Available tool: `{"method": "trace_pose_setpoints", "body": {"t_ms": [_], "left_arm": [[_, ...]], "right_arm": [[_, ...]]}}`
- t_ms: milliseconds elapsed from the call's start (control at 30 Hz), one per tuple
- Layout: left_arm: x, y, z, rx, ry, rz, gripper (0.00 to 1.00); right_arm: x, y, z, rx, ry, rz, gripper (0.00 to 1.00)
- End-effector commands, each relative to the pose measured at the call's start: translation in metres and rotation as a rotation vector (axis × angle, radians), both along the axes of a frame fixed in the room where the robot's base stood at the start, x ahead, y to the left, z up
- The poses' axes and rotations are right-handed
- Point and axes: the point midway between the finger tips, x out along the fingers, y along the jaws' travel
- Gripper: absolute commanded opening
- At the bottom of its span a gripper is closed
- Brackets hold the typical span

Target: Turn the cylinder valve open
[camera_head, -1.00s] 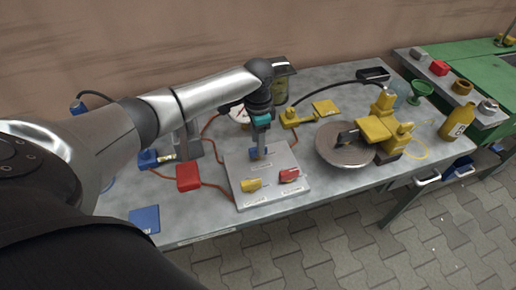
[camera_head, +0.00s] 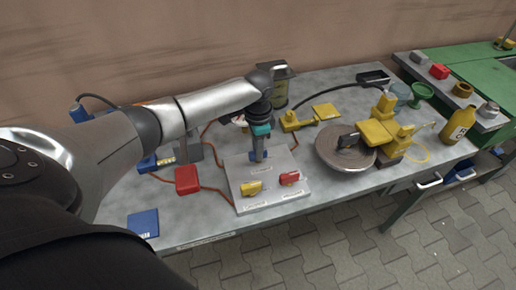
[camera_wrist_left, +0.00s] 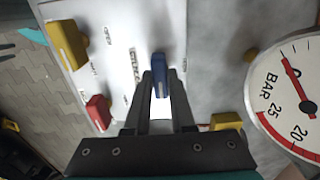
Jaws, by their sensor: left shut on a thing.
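A light grey valve panel (camera_head: 236,178) lies on the workbench, with a blue handle (camera_head: 257,156), a yellow handle (camera_head: 251,188) and a red handle (camera_head: 289,178) on it. My left gripper (camera_head: 259,153) comes down from above and is shut on the blue handle. In the left wrist view the blue handle (camera_wrist_left: 161,78) stands between my fingertips (camera_wrist_left: 160,90), beside a partly hidden label. The yellow handle (camera_wrist_left: 68,45) and red handle (camera_wrist_left: 98,113) are apart from the fingers. My right gripper is not in view.
A round gauge (camera_wrist_left: 290,95) marked BAR is right of the panel in the left wrist view. On the bench, a red box (camera_head: 187,180) is left of the panel, and a metal disc (camera_head: 335,158) with yellow parts is right of it. The front bench edge is clear.

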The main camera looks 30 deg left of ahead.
Motion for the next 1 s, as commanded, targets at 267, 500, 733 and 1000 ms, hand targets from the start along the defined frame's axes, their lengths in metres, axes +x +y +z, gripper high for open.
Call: {"method": "trace_pose_setpoints", "body": {"t_ms": [267,500,733,1000], "left_arm": [[0.0,0.0,0.0,0.0,0.0,0.0,0.0],[0.0,0.0,0.001,-0.001,0.001,0.015,0.0],[0.0,-0.001,0.004,-0.003,0.002,0.107,0.0],[-0.001,-0.002,0.005,-0.005,0.004,0.328,0.0]], "right_arm": [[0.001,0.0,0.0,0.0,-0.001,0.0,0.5],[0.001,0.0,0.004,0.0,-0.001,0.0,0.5],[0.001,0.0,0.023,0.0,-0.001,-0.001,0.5],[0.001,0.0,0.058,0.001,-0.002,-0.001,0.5]]}}
